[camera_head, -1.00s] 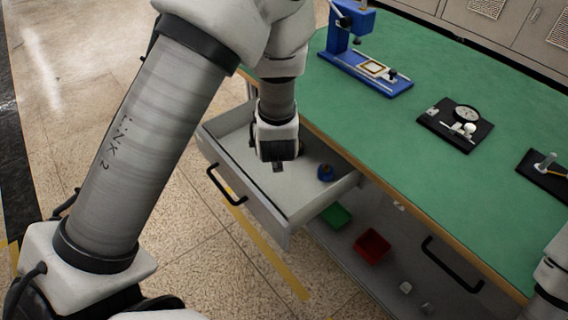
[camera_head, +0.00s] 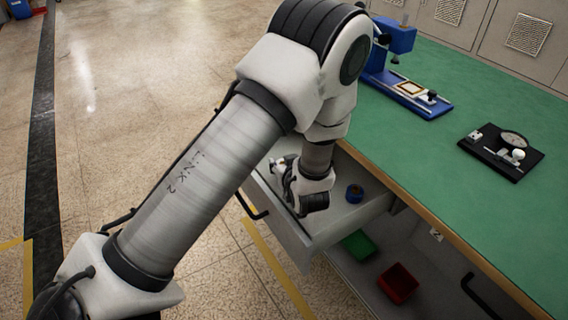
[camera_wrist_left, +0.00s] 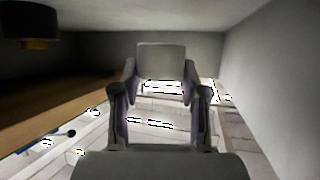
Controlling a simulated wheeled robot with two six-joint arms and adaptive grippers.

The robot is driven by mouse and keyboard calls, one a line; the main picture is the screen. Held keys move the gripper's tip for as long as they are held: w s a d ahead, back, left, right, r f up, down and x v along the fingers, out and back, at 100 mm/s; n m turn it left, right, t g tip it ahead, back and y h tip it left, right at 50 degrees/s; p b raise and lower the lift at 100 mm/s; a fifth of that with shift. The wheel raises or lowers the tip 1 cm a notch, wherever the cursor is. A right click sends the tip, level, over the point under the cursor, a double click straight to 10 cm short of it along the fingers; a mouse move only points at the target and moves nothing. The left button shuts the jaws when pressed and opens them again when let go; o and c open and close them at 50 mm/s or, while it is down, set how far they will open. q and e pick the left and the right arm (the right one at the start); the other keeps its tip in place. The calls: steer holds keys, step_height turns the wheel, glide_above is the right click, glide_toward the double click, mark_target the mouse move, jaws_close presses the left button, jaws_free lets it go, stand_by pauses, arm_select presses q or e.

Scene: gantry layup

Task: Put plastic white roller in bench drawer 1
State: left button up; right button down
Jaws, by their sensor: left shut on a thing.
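The open bench drawer (camera_head: 283,226) hangs out from the bench front, and I take it for drawer 1. My left gripper (camera_head: 281,168) is inside or just over the drawer's left part, tilted sideways, with the wrist bent low. In the left wrist view, the gripper (camera_wrist_left: 160,85) is shut on a grey-looking block-like piece (camera_wrist_left: 160,61), which seems to be the white roller in shadow. In the head view I cannot separate the roller from the pale gripper. Whether it touches the drawer floor I cannot tell. My right gripper is out of view.
Below are a green bin (camera_head: 359,244) and a red bin (camera_head: 398,283). The green bench top (camera_head: 440,150) carries a blue press (camera_head: 410,92) and a dial gauge on a black plate (camera_head: 502,152).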

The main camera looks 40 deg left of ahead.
arm_select(q)
steer(key=shift+f, duration=0.25)
steer(key=shift+f+b, duration=0.35)
steer(key=shift+f, duration=0.05)
steer(key=o, duration=1.1)
steer(key=shift+o, duration=0.2)
steer(key=shift+r, duration=0.1)
steer(key=shift+r, duration=0.1)
